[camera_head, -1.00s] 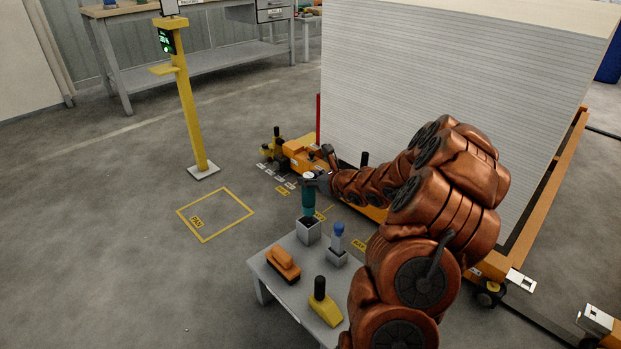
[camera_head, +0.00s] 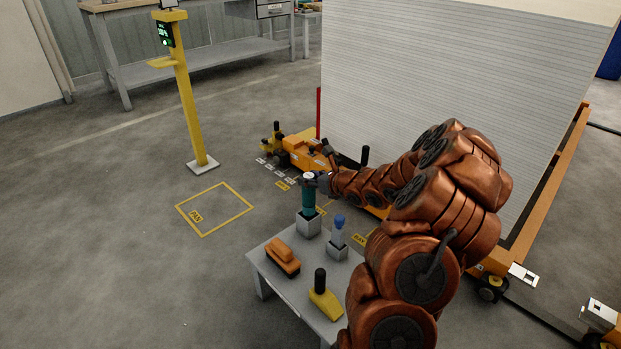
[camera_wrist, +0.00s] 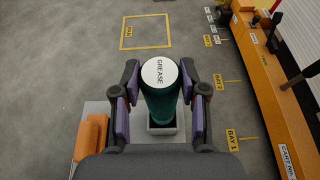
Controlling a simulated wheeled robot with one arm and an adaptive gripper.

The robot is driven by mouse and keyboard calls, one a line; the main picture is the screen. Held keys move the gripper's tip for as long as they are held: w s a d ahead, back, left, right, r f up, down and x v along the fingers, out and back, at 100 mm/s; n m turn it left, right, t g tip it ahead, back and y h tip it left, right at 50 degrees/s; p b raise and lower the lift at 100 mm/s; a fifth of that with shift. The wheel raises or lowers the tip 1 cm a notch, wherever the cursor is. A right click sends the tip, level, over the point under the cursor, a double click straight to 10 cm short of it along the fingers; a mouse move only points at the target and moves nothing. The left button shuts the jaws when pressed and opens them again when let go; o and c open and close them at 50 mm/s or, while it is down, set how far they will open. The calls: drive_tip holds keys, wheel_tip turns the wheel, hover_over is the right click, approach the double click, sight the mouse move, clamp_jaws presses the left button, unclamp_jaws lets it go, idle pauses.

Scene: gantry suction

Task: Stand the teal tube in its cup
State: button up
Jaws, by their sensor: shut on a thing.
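The teal tube (camera_head: 308,200) is upright, with a white top marked GREASE that shows in the wrist view (camera_wrist: 159,72). My gripper (camera_head: 315,181) is shut on it near its upper part; in the wrist view its purple-padded fingers (camera_wrist: 159,103) press on both sides. The grey square cup (camera_head: 308,224) stands on the small table's far corner, directly under the tube. The tube's lower end is at or inside the cup's mouth; the cup also shows in the wrist view (camera_wrist: 163,130). Whether the tube touches the cup's floor is hidden.
On the small grey table (camera_head: 300,292) stand a blue-topped tool in a holder (camera_head: 338,236), an orange brush-like block (camera_head: 282,257) and a yellow tool with a black knob (camera_head: 324,297). A large white stack (camera_head: 450,90) on an orange cart stands behind my arm.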

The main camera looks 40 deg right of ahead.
drive_tip(key=shift+f+b, duration=0.85)
drive_tip(key=shift+f, duration=0.35)
drive_tip(key=o, duration=1.4)
drive_tip(key=shift+c, duration=0.2)
drive_tip(key=shift+s, duration=0.1)
drive_tip(key=v, duration=1.1)
drive_tip(key=shift+s+r, duration=0.25)
drive_tip(key=shift+s, duration=0.1)
